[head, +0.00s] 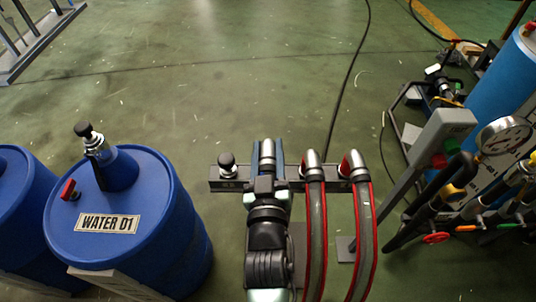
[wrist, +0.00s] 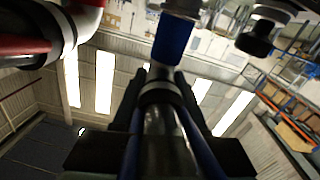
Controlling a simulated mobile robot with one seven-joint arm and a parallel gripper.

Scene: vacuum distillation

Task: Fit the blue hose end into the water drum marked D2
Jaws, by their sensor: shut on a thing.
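The blue-striped hose (wrist: 165,145) runs up between the black fingers of my gripper (wrist: 160,80) in the wrist view. The fingers are closed around its grey collar. A blue sleeve (wrist: 172,35) with a metal part above it shows just beyond the fingertips. In the head view my gripper (head: 266,187) is at the hose rack (head: 230,186), with the silver hose tip (head: 267,151) just beyond it. I cannot tell whether the hose is clear of the rack. No drum marked D2 is readable; the blue drum (head: 18,215) at the left edge shows no label.
The blue drum labelled WATER D1 (head: 180,250) stands left of my gripper, with a black-knobbed fitting on top. Two red-striped hoses (head: 315,215) sit in the rack close on the right. A gauge and valve assembly (head: 502,136) stands at right. The floor behind the rack is mostly clear.

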